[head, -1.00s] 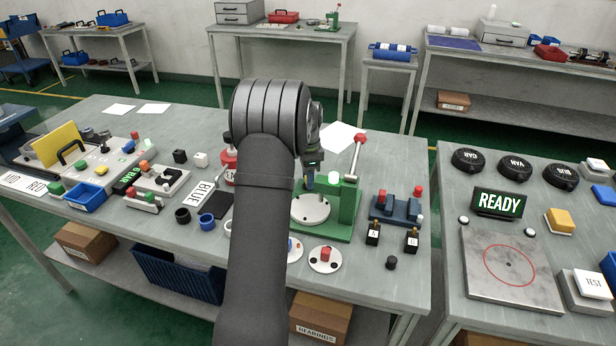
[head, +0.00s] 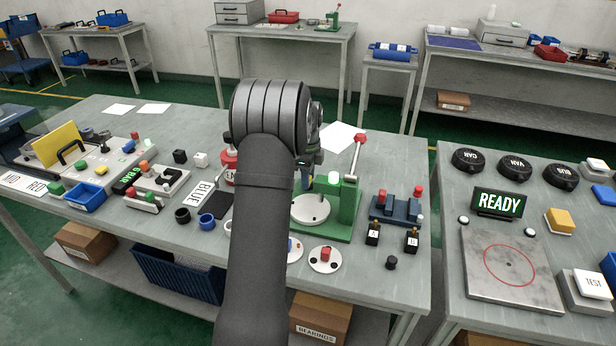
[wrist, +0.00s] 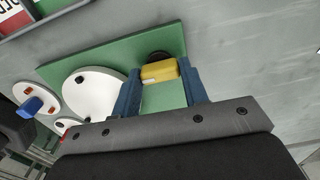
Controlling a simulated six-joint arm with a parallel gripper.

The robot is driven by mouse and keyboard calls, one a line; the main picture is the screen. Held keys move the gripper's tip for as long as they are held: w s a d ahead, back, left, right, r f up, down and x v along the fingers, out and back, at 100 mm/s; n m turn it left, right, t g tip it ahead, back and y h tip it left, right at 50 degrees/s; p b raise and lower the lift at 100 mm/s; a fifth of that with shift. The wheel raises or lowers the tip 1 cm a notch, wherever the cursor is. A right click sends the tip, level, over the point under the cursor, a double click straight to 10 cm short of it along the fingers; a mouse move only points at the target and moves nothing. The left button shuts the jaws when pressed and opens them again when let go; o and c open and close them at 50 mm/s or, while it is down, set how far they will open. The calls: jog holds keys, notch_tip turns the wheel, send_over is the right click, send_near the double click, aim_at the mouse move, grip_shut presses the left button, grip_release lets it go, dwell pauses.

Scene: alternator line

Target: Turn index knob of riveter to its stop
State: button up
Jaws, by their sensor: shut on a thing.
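The riveter has a green base and post (head: 347,203) and a white round plate (head: 310,208), in the middle of the near bench in the head view. In the wrist view its green base (wrist: 108,62) lies below my gripper, with the white plate (wrist: 98,95) to the left. A yellow knob (wrist: 160,72) with a dark round foot stands near the base's edge. My gripper (wrist: 160,68) is shut on the yellow knob, one blue finger on each side. In the head view my arm hides the knob and most of the gripper.
The riveter's red-tipped lever (head: 360,138) rises right of my wrist. A dark blue fixture (head: 398,211) and black blocks stand to the right. White discs with red (head: 325,258) and blue pegs lie in front. A red container (head: 229,165) is close to my arm's left.

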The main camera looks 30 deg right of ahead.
jog(key=shift+r, duration=0.1)
jog(key=o, duration=1)
notch_tip(320, 180, up, 17)
jog(key=shift+r, duration=0.15)
dwell(0.4)
notch_tip(320, 180, down, 18)
jog(key=shift+r, duration=0.2)
dwell(0.3)
jog(key=shift+r, duration=0.15)
